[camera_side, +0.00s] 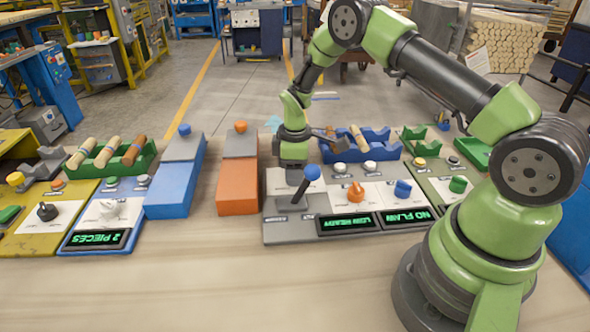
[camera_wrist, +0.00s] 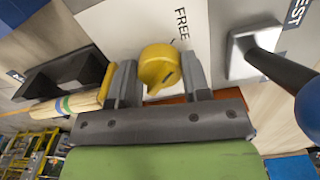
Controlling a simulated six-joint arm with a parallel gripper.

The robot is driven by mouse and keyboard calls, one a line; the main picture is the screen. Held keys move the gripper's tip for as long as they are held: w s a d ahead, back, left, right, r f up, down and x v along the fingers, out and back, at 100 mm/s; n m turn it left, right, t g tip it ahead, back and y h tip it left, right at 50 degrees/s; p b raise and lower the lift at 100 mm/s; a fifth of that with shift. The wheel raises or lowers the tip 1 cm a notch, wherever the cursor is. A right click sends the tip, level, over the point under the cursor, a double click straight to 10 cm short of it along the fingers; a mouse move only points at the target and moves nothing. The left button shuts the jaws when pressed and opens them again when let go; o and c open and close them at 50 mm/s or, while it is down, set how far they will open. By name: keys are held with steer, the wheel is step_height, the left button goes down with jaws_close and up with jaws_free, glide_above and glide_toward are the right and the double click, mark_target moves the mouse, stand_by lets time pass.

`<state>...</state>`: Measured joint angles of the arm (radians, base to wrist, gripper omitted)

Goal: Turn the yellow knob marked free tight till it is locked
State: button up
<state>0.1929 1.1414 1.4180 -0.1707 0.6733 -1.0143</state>
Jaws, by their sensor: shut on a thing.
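The word for the tight side is not in view. My gripper (camera_wrist: 158,78) has one finger on each side of the knob and is shut on it. In the side view my gripper (camera_side: 293,158) reaches down at the back left of the grey console, and it hides the knob there.
A blue-balled lever (camera_side: 310,173) stands close by the gripper; its ball (camera_wrist: 309,106) fills the wrist view's right edge. An orange knob (camera_side: 356,192) and a blue knob (camera_side: 403,188) sit further right. An orange box (camera_side: 237,186) stands left. The front bench is clear.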

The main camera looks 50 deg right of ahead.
steer(key=m, duration=0.7)
stand_by(0.3)
stand_by(0.3)
steer(key=o, duration=0.9)
step_height(320, 180, up, 10)
